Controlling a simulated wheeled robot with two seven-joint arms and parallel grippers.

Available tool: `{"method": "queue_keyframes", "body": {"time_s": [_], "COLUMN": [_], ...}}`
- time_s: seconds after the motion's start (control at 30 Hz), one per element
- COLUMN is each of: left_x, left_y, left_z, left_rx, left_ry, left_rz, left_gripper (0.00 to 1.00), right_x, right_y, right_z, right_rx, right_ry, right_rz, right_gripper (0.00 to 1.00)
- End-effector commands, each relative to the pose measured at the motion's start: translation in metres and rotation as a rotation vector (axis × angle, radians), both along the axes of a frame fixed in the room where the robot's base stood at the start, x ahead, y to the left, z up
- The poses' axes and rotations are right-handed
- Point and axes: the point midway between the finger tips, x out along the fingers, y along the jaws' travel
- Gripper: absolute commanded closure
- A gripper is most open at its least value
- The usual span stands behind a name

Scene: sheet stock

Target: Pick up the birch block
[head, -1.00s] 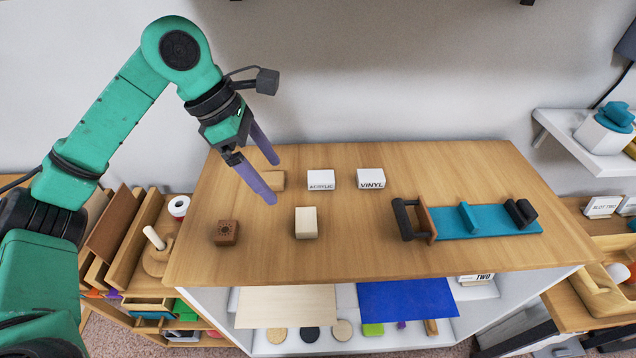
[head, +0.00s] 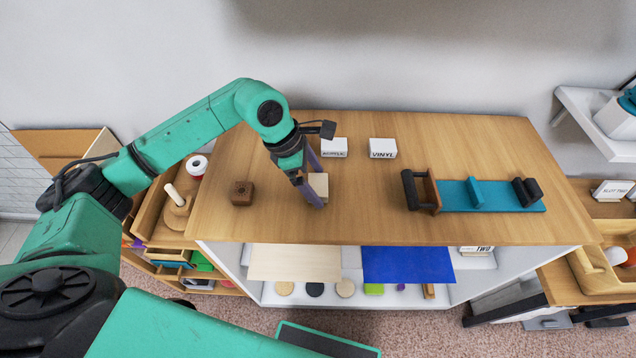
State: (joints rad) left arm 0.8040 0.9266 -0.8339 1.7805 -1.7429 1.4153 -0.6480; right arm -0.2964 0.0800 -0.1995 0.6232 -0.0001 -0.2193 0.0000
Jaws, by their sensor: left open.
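The birch block (head: 321,184) is a pale wooden block standing on the wooden top of the shelf unit, in front of the ACRYLIC label. My left gripper (head: 318,190) is down at the block with its purple fingers open. One finger crosses in front of the block's left side, and the other shows behind it, near its upper left. I cannot tell whether either finger touches the block. Part of the block is hidden by the near finger. My right gripper does not show.
A dark brown block (head: 242,193) stands to the left. White ACRYLIC (head: 334,148) and VINYL (head: 382,148) labels stand behind. A teal board with dark handles (head: 480,195) lies to the right. The front middle of the wooden top (head: 400,228) is clear.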

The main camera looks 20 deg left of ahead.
Motion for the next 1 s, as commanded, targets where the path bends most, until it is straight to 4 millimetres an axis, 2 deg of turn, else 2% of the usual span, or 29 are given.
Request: {"method": "queue_keyframes", "body": {"time_s": [0.07,0.1,0.17,0.2,0.3,0.57,0.67,0.9,1.0], "left_x": [0.0,0.0,0.0,0.0,0.0,0.001,0.002,0.001,0.001], "left_y": [0.0,0.0,0.0,0.0,0.0,0.001,0.0,0.0,0.0], "left_z": [0.0,0.0,0.0,0.0,0.0,0.005,0.021,0.081,0.097], "left_rx": [0.0,0.0,0.0,0.0,0.0,0.001,0.0,-0.001,0.0], "left_ry": [0.0,-0.001,0.0,0.0,-0.001,-0.002,-0.007,-0.007,-0.003], "left_rz": [0.0,0.0,0.0,0.0,0.0,0.0,0.0,0.0,-0.001], "left_gripper": [0.0,0.04,0.27,0.42,0.75,0.75,0.75,0.75,0.75], "right_x": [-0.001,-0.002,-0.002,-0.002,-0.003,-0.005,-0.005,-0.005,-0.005], "right_y": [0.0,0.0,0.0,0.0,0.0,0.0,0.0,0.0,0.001], "right_z": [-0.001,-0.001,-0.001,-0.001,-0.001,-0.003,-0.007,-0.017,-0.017], "right_rx": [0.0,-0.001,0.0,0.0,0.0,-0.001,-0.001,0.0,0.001], "right_ry": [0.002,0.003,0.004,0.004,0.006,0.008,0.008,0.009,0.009], "right_rz": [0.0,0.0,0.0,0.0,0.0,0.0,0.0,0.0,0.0], "right_gripper": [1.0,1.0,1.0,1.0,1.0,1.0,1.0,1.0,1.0]}}
